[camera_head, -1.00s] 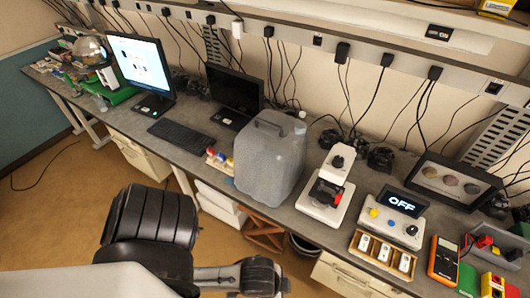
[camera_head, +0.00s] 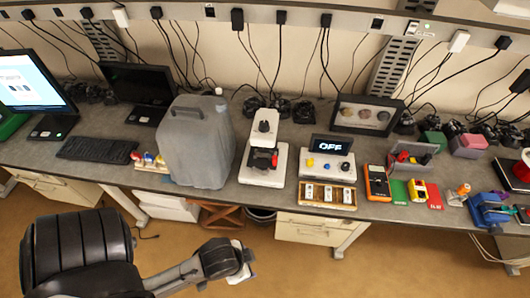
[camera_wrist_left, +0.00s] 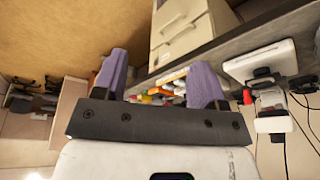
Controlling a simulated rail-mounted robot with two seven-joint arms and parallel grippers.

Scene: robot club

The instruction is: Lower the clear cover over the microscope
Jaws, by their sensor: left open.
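My left gripper (camera_head: 243,265) is low in front of the bench, below the microscope, apart from both. Its purple fingers (camera_wrist_left: 160,82) are spread and empty. My right gripper is not in view.
Right of the microscope are a box reading OFF (camera_head: 326,158), a wooden tray (camera_head: 328,194) and an orange meter (camera_head: 377,183). A keyboard (camera_head: 98,150) and small coloured bottles (camera_head: 150,160) are at left. Open floor and drawers (camera_head: 310,229) lie below the bench edge.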

